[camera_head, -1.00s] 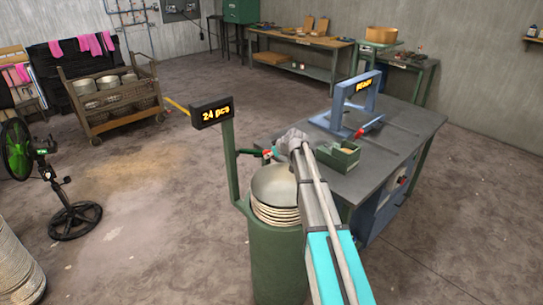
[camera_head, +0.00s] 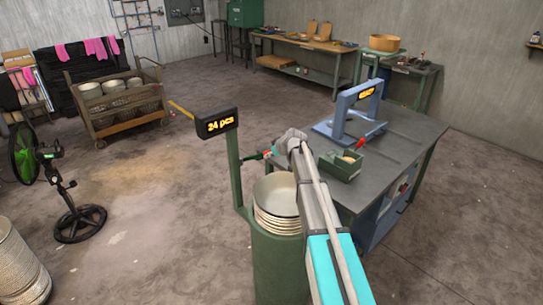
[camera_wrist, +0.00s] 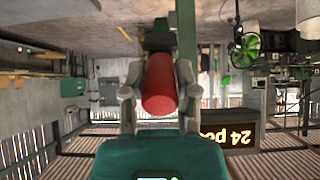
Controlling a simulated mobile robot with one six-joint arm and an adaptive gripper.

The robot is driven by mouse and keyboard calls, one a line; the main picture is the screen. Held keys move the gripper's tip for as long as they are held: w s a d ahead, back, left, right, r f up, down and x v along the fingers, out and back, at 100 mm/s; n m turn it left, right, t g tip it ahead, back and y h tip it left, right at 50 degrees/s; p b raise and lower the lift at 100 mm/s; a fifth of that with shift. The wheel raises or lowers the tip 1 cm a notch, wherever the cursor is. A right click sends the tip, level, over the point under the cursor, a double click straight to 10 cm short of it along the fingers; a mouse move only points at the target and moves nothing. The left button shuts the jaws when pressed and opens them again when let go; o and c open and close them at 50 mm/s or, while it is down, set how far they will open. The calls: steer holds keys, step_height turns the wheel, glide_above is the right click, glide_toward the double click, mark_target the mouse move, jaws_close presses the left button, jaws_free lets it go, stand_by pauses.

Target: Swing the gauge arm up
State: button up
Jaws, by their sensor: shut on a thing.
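The gauge arm (camera_head: 252,157) is a short green bar on the green post beside the bowl stack, roughly level in the head view. Its red grip (camera_wrist: 160,86) fills the middle of the wrist view. My gripper (camera_head: 277,150) is at the bar's outer end, above the bowl stack, and its fingers (camera_wrist: 160,98) are closed on both sides of the red grip. My gripper and forearm hide part of the grip in the head view. The post carries a display (camera_head: 217,123) reading "24 pcs".
Stacked bowls (camera_head: 277,198) stand in a green drum (camera_head: 272,262) under my arm. A grey table (camera_head: 400,150) to the right holds a blue frame (camera_head: 357,105) and a green box (camera_head: 341,165). A fan (camera_head: 75,213) stands left. Floor between fan and drum is clear.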

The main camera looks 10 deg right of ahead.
steer(key=shift+w+a+r+p, duration=0.3)
steer(key=shift+w+r+p, duration=0.25)
steer(key=shift+r, duration=0.15)
steer(key=shift+w+a+r+p, duration=0.25)
steer(key=shift+w+r+p, duration=0.2)
steer(key=shift+r, duration=0.2)
steer(key=shift+w+a+r+p, duration=0.2)
steer(key=shift+w+r+p, duration=0.2)
steer(key=shift+r+p, duration=0.1)
steer(key=shift+w+a+r+p, duration=0.2)
steer(key=shift+w+r+p, duration=0.15)
steer(key=shift+r+p, duration=0.1)
steer(key=shift+w+a+r+p, duration=0.35)
steer(key=shift+w+r+p, duration=0.1)
steer(key=shift+w, duration=0.1)
steer(key=shift+w+a+r+p, duration=0.45)
steer(key=shift+w+r+p, duration=0.1)
steer(key=shift+w, duration=0.25)
steer(key=shift+w+a+r+p, duration=0.45)
steer(key=shift+w+p, duration=0.05)
steer(key=shift+w, duration=0.25)
steer(key=shift+w+a, duration=0.1)
steer(key=shift+w, duration=0.05)
